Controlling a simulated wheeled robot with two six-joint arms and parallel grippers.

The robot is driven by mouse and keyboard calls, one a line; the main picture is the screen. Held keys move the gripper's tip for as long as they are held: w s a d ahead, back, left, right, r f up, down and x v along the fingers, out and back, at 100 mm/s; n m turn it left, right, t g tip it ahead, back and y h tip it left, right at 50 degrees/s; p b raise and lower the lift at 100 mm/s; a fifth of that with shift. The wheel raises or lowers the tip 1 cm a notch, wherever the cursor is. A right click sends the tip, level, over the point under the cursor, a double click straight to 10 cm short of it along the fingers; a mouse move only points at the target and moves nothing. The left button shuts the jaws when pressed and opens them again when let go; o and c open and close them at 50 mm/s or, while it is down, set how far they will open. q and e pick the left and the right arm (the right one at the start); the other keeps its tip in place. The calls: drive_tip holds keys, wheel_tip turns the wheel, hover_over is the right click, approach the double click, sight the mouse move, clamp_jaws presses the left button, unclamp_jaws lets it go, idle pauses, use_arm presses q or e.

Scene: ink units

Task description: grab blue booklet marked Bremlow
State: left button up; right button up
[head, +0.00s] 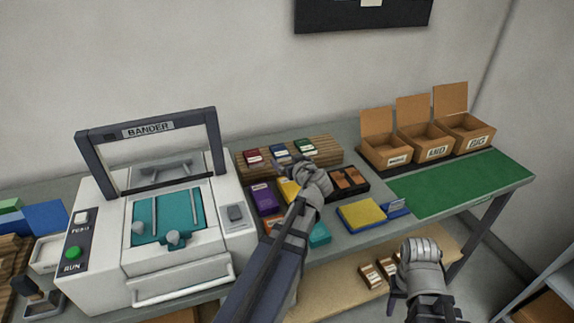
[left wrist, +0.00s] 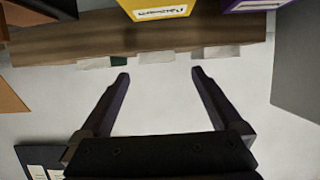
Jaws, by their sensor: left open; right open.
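A blue booklet (head: 278,155) with a pale label lies on the slatted wooden rack (head: 325,153), between a red booklet (head: 253,156) and a green booklet (head: 305,147). Its label is too small to read, so I cannot confirm Bremlow. My left gripper (head: 289,164) is open, close in front of the blue booklet and partly covering it; I cannot tell whether they touch. In the left wrist view, the open fingers (left wrist: 160,74) have nothing visible between them, and the blue booklet cannot be made out there. My right gripper (head: 421,246) is open and empty at the table's front right.
Purple (head: 262,198) and yellow (head: 288,191) packs sit below the rack. A dark tray (head: 363,194) is to their right. The white bander machine (head: 100,262) stands left. Labelled cardboard boxes (head: 424,141) stand at the back right. The green mat (head: 470,187) is clear.

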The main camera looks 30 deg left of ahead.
sight(280, 151)
use_arm(q)
drive_tip(key=shift+w+a, duration=0.1)
drive_tip(key=shift+w, duration=0.05)
drive_tip(key=shift+b+x, duration=0.35)
drive_tip(key=shift+x, duration=0.55)
drive_tip(key=shift+r+b+x, duration=0.15)
drive_tip(key=shift+b+x, duration=0.15)
drive_tip(key=shift+x, duration=1.15)
drive_tip(key=shift+r+b+x, duration=0.15)
drive_tip(key=shift+b+x, duration=0.15)
drive_tip(key=shift+x, duration=1.15)
drive_tip(key=shift+w, duration=0.1)
drive_tip(key=shift+c, duration=0.2)
drive_tip(key=c, duration=1.4)
